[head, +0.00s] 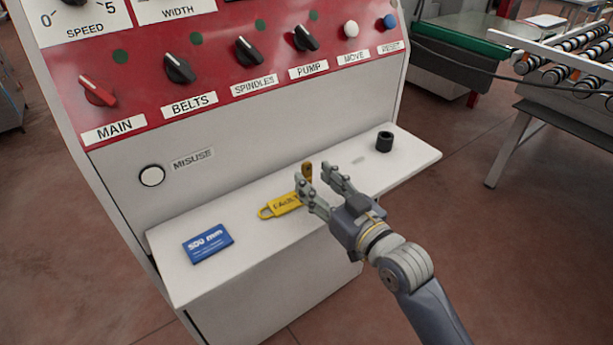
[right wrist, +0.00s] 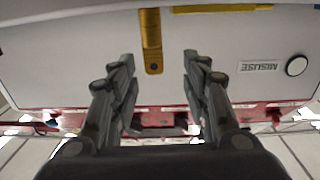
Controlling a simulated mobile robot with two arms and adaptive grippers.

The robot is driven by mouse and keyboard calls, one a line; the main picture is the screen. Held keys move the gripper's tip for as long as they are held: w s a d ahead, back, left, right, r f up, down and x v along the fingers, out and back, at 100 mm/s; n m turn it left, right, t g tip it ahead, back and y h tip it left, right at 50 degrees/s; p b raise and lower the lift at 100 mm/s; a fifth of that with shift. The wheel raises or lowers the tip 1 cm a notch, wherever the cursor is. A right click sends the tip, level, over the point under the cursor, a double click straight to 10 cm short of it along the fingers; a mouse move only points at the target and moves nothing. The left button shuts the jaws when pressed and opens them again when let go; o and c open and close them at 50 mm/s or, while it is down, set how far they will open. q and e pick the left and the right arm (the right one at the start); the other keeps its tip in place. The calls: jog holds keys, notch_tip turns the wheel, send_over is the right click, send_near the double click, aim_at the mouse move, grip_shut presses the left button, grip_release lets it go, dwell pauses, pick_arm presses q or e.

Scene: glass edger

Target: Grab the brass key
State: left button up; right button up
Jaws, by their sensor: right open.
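The brass key (head: 307,170) shows in the head view as a small brownish-gold upright piece on the white shelf, partly hidden by my right gripper (head: 313,173). In the right wrist view the key (right wrist: 151,40) is a gold strip with a small hole near its end. It lies between the lines of the two spread fingers, nearer the left one, with gaps on both sides. My right gripper is open and holds nothing. What the key's lower end rests in is hidden. My left gripper is not in view.
The machine panel (head: 230,60) with knobs rises behind.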

aim_at(308, 171)
jog(key=shift+w+a, duration=0.2)
jog(key=shift+w, duration=0.1)
jog(key=w, duration=0.1)
jog(key=w+a, duration=0.1)
jog(key=w+p, duration=0.1)
jog(key=shift+w+a+f, duration=0.25)
jog(key=shift+w+f, duration=0.05)
jog(key=shift+w+a, duration=0.15)
jog(key=shift+w, duration=0.1)
jog(key=shift+a, duration=0.1)
grip_shut()
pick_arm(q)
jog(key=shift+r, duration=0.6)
